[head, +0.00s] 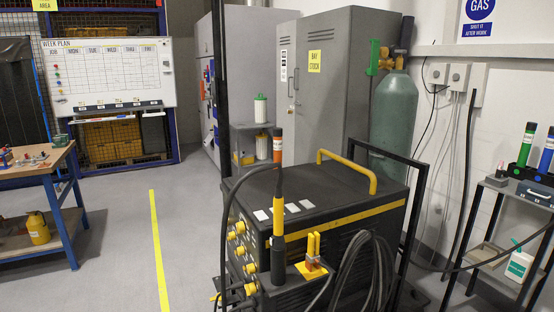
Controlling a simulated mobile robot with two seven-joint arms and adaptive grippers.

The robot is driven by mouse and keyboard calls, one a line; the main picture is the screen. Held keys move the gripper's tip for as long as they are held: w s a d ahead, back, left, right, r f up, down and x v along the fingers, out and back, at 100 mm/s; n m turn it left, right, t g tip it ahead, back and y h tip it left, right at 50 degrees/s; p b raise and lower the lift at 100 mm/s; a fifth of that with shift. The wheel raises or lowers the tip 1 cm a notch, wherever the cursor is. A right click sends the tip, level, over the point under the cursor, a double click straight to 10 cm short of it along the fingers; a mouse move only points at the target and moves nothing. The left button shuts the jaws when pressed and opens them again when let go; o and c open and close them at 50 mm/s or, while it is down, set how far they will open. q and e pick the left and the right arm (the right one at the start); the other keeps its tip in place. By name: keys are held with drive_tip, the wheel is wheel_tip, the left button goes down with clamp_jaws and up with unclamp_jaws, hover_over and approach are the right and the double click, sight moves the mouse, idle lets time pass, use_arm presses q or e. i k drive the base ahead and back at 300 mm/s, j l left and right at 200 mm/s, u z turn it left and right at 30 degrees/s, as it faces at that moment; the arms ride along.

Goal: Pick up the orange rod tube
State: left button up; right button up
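An orange tube with a black cap (277,148) stands upright in the middle of the head view, behind the black welding machine (340,216). It is small here, and I cannot tell what its base rests on. White canisters with green tops (260,108) are just left of it, on or by a small grey cabinet. A green tube (526,146) and a blue tube (545,155) stand in black holders on the right-hand shelf unit. Neither of my grippers is in view.
The welding machine with its yellow handle (348,172), hanging cables and a yellow-banded torch (278,215) fills the near middle. A green gas cylinder (393,115) stands behind it. A wooden workbench (35,165) is at left.

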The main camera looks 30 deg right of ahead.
sight(277, 130)
drive_tip(key=u, duration=0.15)
drive_tip(key=i+u, duration=0.15)
drive_tip(key=i, duration=2.4)
drive_tip(key=i+j, duration=0.1)
drive_tip(key=i, duration=1.6)
drive_tip(key=i+z, duration=0.1)
drive_tip(key=z, duration=0.3)
drive_tip(key=i+z, duration=0.1)
drive_tip(key=z, duration=0.3)
drive_tip(key=i+j+z, duration=0.1)
drive_tip(key=z, duration=0.3)
drive_tip(key=i+j+z, duration=0.1)
drive_tip(key=z, duration=0.3)
